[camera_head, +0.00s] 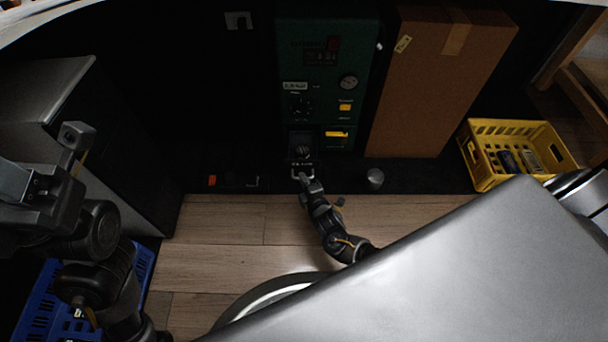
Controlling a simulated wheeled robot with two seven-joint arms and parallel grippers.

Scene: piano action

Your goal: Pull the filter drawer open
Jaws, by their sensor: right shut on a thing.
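The green machine cabinet (327,100) stands against the dark back wall. The filter drawer (303,165) is at the foot of the cabinet, with a small pale label on its dark front. My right gripper (303,177) is shut on the drawer's handle, which the fingers mostly hide. How far the drawer stands out is too small and dark to tell. My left gripper (76,136) is raised at the left, far from the drawer, near a grey-topped cabinet. Whether its jaws are open is unclear.
A tall cardboard box (430,85) stands right of the machine. A yellow crate (478,160) with several items is farther right. A small metal cylinder (375,178) stands near my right forearm. A blue crate (38,305) is at lower left.

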